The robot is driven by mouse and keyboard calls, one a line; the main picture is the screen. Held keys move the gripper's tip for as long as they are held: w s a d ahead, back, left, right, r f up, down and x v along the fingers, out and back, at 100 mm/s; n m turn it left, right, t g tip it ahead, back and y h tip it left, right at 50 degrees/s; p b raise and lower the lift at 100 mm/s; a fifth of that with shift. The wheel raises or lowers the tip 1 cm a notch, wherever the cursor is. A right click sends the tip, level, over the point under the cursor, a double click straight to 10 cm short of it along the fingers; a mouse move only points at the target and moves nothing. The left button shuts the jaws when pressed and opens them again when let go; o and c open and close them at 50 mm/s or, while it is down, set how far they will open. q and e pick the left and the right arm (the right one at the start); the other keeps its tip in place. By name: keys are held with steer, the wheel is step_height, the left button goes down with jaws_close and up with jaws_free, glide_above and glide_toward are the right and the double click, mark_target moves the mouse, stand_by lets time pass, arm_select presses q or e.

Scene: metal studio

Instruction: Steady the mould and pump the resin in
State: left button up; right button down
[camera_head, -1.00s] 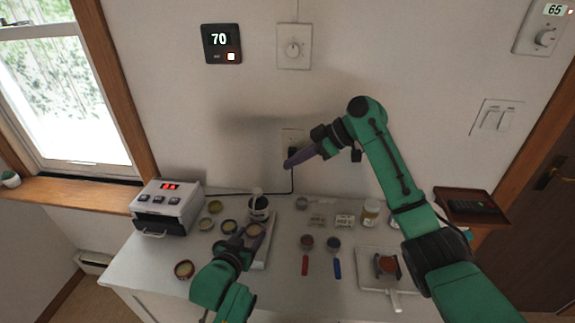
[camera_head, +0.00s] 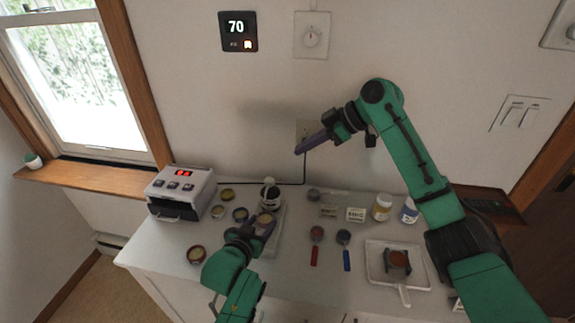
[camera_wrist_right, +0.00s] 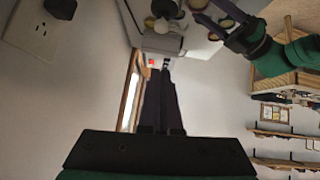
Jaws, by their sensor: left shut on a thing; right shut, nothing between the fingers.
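A small round mould (camera_head: 264,219) with a tan surface sits at the front of a pale flat plate (camera_head: 274,238) on the counter. My left gripper (camera_head: 262,229) is shut on it from the front, and its fingers hide part of the rim. A white pump bottle (camera_head: 270,196) with a dark band stands just behind the mould. My right gripper (camera_head: 299,151) is shut and empty, raised above and behind the bottle near the wall. In the right wrist view, the dark fingers of my right gripper (camera_wrist_right: 163,75) lie together, and my left gripper (camera_wrist_right: 236,38) shows at upper right.
A white box device (camera_head: 180,192) with a red display stands left. Several small tins (camera_head: 196,254) lie around the mould. Red (camera_head: 315,250) and blue (camera_head: 345,255) handled scoops, jars (camera_head: 381,207) and a white tray (camera_head: 414,278) occupy the right. A cable runs to the wall outlet.

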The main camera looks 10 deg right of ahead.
steer(key=x, duration=0.4)
steer(key=d+f+x, duration=0.1)
steer(key=x, duration=0.7)
steer(key=shift+s+f, duration=0.1)
steer(key=shift+f, duration=0.75)
